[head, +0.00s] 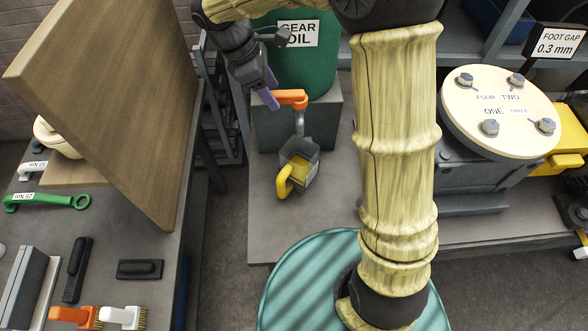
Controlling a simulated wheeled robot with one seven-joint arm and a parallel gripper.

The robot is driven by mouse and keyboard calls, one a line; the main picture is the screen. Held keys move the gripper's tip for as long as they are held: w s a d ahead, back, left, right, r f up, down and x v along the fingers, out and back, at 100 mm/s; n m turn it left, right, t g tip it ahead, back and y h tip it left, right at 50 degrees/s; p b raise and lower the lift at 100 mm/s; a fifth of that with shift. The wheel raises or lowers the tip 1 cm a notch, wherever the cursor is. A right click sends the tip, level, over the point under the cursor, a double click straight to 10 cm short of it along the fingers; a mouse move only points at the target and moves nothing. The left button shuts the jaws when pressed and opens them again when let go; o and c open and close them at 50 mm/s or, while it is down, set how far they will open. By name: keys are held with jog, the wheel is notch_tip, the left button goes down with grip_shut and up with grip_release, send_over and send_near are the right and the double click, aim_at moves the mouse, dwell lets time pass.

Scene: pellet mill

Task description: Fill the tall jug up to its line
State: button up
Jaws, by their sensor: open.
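A dark grey jug (299,152) with a yellow handle stands on the grey bench, below the tap of the green drum (303,70) labelled GEAR OIL. A yellow patch shows on the jug; I cannot tell whether it is oil or a marking, and I cannot make out a line. The tap has an orange lever (291,98) and a grey spout (299,122) pointing down over the jug. My gripper (268,90), with purple fingertips, is open and empty at the lever's left end; I cannot tell whether it touches. Any flow is unclear.
A brown board (120,100) stands upright on the left bench, beside a green spanner (45,202) and brushes. A round cream cover (500,112) with bolts is at the right. My arm hides part of the middle.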

jog(key=p+v, duration=0.5)
jog(key=shift+a+r, duration=0.1)
jog(key=shift+r, duration=0.1)
dwell(0.3)
dwell(0.6)
